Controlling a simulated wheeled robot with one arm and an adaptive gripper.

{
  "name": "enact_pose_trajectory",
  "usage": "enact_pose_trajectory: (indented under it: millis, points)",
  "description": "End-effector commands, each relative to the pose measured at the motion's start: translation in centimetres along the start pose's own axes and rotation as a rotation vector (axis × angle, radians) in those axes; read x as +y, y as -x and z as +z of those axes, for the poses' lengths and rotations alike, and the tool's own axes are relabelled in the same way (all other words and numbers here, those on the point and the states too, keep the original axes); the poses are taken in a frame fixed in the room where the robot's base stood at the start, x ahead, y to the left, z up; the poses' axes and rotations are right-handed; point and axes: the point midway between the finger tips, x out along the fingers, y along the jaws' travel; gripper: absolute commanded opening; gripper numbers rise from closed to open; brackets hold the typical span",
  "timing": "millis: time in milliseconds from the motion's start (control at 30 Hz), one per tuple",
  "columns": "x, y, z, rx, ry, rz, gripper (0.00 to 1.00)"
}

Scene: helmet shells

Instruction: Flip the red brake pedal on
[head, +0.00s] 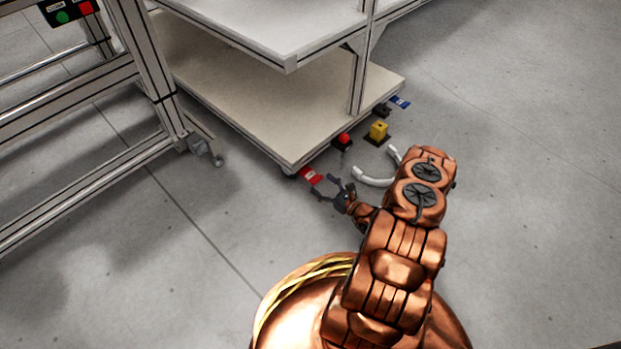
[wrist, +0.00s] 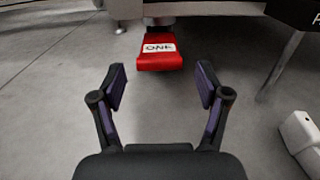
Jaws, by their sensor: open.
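The red brake pedal (head: 311,175) is a small red block with a white label, low beside the corner of the white shelf unit. In the wrist view the red pedal (wrist: 160,52) is ahead of my gripper, centred between the fingers and beyond their tips. My gripper (wrist: 161,85) is open and empty, with floor showing between its fingers. In the head view my gripper (head: 330,188) is just below and right of the pedal, low over the floor.
A red-topped button (head: 344,139), a yellow block (head: 378,131) and a blue pedal (head: 400,102) line the shelf edge. A white curved bar (head: 374,179) lies near my wrist. The lower shelf (head: 240,95) overhangs close behind.

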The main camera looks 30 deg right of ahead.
Motion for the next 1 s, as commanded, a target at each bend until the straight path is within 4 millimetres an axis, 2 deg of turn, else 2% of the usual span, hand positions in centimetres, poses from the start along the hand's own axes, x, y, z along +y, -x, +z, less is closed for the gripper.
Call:
enact_pose_trajectory:
  millis: [200, 433, 600, 867, 1000]
  points:
    - [0.1, -3.1, -0.2, -0.001, 0.002, 0.005, 0.75]
    - [0.1, -5.5, -0.1, -0.001, 0.002, 0.005, 0.75]
    - [0.1, -6.2, 0.0, -0.001, 0.000, 0.003, 0.75]
    - [0.1, -6.3, 0.1, -0.001, 0.000, 0.002, 0.75]
    - [0.1, -6.3, 0.1, -0.001, 0.000, 0.002, 0.62]
